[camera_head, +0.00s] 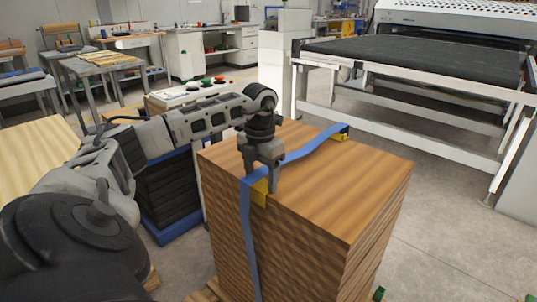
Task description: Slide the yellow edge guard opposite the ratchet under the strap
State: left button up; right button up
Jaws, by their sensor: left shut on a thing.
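My left gripper (262,180) points down at the near top edge of the wood stack (330,195). It is shut on a yellow edge guard (260,194), which sits at that edge beside the blue strap (249,235). The strap hangs down the near face and runs across the top to the far edge. The gripper covers part of the guard and strap, so I cannot tell how far the guard is under the strap. My right gripper is not in view.
A large machine with a black conveyor belt (420,60) stands behind on the right. A dark stack on a blue base (170,228) is close on the left, with a pale wood panel (35,150) beyond my arm. The floor right of the stack is mostly clear.

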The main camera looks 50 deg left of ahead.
aim_at(260, 184)
pick_arm(q)
jog(key=shift+a, duration=0.15)
jog(key=o, duration=1.1)
jog(key=shift+r, duration=0.1)
notch_tip(260, 184, up, 16)
jog(key=p, duration=0.3)
jog(key=shift+p, duration=0.4)
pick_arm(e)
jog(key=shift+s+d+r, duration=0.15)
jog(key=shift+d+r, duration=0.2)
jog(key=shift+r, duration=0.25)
